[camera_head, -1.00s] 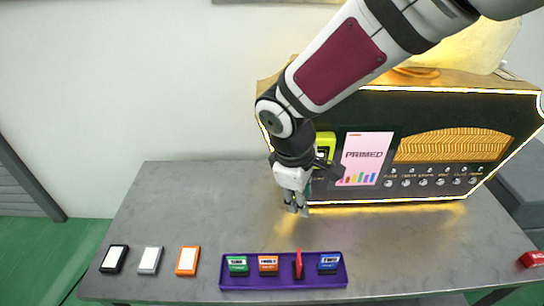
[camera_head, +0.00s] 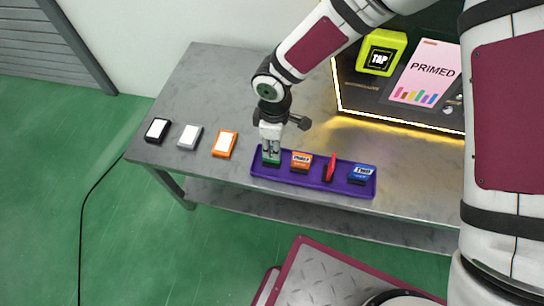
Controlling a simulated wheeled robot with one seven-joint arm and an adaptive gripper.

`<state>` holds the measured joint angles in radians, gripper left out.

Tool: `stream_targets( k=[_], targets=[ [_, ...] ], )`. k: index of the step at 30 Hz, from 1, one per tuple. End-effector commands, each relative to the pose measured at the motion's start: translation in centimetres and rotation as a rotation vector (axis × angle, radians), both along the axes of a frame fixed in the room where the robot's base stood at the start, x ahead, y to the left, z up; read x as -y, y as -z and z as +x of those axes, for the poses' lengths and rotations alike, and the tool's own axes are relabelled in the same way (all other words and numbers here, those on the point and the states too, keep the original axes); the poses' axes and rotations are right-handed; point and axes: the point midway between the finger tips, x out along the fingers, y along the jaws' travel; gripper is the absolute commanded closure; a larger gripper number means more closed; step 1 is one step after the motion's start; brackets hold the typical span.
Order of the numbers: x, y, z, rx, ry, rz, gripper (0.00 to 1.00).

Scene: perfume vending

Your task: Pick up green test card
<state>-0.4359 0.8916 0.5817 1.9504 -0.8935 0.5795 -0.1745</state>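The green test card (camera_head: 271,163) stands in the leftmost place of the purple tray (camera_head: 314,180), near the table's front edge. My gripper (camera_head: 271,155) points down directly over the green card, with its fingertips at the card's upper part. The fingers hide most of the card, so I cannot tell whether they are closed on it. In the same tray, an orange card (camera_head: 301,162), a red card (camera_head: 331,168) and a blue card (camera_head: 362,175) stand to the right of it.
Black (camera_head: 157,131), grey (camera_head: 190,137) and orange (camera_head: 225,144) white-faced blocks lie left of the tray. The vending machine with a yellow-green TAP reader (camera_head: 381,52) and a pink PRIMED screen (camera_head: 427,72) stands behind right. The grey table (camera_head: 215,85) is clear behind the blocks.

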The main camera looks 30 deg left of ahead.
Motion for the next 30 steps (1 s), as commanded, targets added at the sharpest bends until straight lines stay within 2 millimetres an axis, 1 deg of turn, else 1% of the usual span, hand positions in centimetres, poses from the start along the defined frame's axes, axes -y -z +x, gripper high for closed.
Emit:
stream_targets(
  k=[1, 3, 8, 11, 15, 18, 22, 28, 29, 30],
  targets=[
    [0.0, 0.9, 0.0, -0.001, -0.001, -0.002, 0.7],
    [0.0, 1.6, 0.0, -0.001, 0.0, 0.0, 0.7],
    [0.0, 2.4, 0.0, 0.0, -0.001, -0.001, 0.7],
    [-0.2, 3.4, 0.0, -0.002, 0.001, -0.001, 0.7],
    [-0.7, 5.6, -0.1, -0.002, -0.001, -0.001, 0.7],
    [-0.7, 6.7, 0.0, 0.0, 0.0, -0.001, 0.7],
    [-0.6, 7.4, 0.1, 0.001, 0.001, -0.001, 0.7],
    [-0.6, 7.4, 0.1, 0.001, 0.001, -0.001, 0.7],
    [-0.6, 7.4, 0.1, 0.001, 0.001, 0.0, 0.75],
    [-0.6, 7.4, 0.1, 0.001, 0.001, -0.001, 0.84]
  ],
)
